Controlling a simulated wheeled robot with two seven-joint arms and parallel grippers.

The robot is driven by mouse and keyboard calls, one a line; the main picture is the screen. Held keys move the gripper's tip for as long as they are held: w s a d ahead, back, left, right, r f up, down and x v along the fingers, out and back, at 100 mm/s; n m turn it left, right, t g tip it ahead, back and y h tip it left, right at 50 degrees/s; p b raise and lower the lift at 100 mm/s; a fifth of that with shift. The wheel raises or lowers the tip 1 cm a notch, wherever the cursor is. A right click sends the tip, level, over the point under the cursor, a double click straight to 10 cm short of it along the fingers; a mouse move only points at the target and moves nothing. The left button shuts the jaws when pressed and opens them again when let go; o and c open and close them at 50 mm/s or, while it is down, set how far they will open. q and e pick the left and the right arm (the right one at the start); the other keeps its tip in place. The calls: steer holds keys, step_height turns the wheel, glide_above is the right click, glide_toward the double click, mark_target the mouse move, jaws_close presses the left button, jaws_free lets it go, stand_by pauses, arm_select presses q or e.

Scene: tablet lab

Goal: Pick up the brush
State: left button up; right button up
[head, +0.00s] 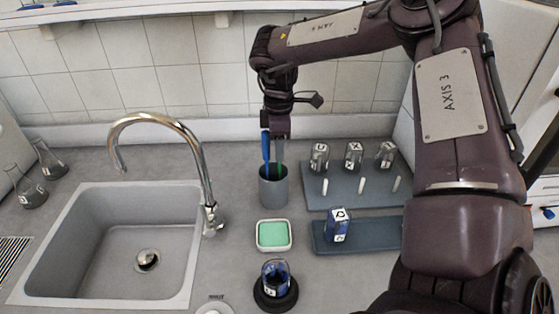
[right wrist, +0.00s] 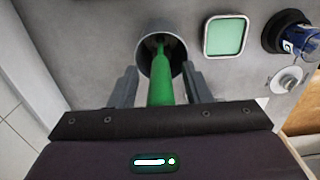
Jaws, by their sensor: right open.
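The brush shows as a green handle (right wrist: 161,82) standing in a grey cup (head: 273,188) on the counter. In the head view only a thin green part (head: 280,168) shows above the cup rim. My right gripper (head: 281,150) points down just above the cup. In the right wrist view, its open fingers (right wrist: 159,84) stand on either side of the green handle, with gaps visible. The brush's lower end is hidden in the cup. My left gripper is not in view.
A green sponge dish (head: 273,235) and a blue jar on a black base (head: 275,284) are near the cup. A rack with several vials (head: 350,190) and a blue tray (head: 375,234) stand right. A tall faucet (head: 205,170) and sink (head: 60,265) are left.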

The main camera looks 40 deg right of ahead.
jaws_close()
stand_by(0.3)
